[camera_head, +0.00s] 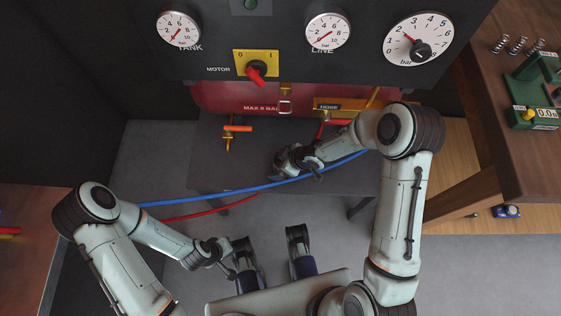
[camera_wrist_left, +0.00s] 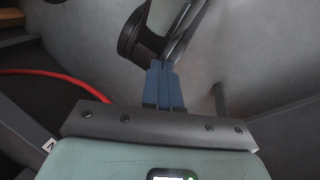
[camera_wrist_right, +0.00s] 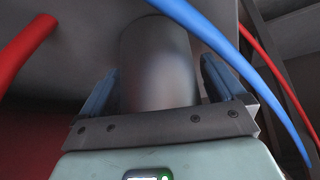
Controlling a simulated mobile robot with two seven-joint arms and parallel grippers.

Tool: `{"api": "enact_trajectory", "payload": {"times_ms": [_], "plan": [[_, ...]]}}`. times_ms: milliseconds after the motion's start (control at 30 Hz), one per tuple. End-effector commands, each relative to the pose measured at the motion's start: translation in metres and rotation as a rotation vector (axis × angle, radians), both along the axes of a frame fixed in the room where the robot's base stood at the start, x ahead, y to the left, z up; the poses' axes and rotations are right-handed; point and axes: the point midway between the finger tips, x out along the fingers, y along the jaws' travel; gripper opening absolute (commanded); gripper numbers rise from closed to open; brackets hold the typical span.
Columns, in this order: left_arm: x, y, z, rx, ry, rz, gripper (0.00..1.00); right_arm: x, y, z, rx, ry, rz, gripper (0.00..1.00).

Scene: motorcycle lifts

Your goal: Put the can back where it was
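A plain grey cylinder, which looks like the can (camera_wrist_right: 157,65), stands between the two fingers of my right gripper (camera_wrist_right: 160,85) in the right wrist view. The blue-padded fingers are wide apart, one on each side, with narrow gaps showing beside the cylinder. In the head view my right gripper (camera_head: 285,165) is low over the dark bench top, in front of the red tank; the can cannot be made out there. My left gripper (camera_wrist_left: 165,85) is shut and empty, its blue fingers together. In the head view it is at the lower left of centre (camera_head: 228,268), away from the bench.
A gauge panel (camera_head: 290,65) overhangs behind. A wooden workbench (camera_head: 510,150) stands at right.

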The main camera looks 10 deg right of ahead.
Motion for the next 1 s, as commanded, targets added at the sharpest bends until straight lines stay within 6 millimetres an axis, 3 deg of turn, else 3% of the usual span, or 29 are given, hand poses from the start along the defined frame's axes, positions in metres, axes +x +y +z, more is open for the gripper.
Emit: {"api": "enact_trajectory", "payload": {"times_ms": [267,700,1000], "plan": [[-0.003,-0.001,0.004,-0.005,0.008,-0.004,0.0,0.0,0.0,0.004,0.0,0.0,0.001,0.97],[-0.039,-0.013,0.051,-0.042,0.112,-0.04,0.0,-0.028,-0.038,0.081,-0.001,-0.001,-0.004,0.97],[-0.047,-0.013,0.065,-0.046,0.142,-0.045,0.0,-0.04,-0.05,0.103,0.0,0.0,-0.001,0.97]]}}
